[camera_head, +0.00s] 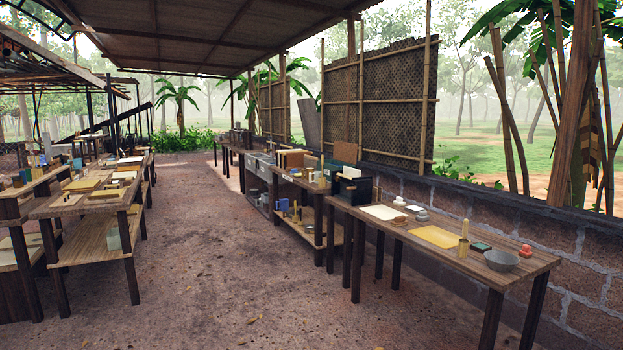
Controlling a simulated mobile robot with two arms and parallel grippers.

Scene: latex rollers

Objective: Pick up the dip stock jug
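I cannot make out with certainty which thing is the dip stock jug; the containers are small at this distance. Small blue containers (282,204) and a yellowish upright item (296,210) stand on the lower shelf of the middle bench. A yellow upright item (464,239) and a grey bowl (501,261) stand on the nearest right table (520,274). Neither of my grippers shows in the head view.
A dirt aisle (215,255) runs clear between the left benches (92,246) and the right-hand row. A black box (353,189), yellow sheet (434,236) and red item (526,251) sit on the right table. A stone wall (560,235) stands behind it.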

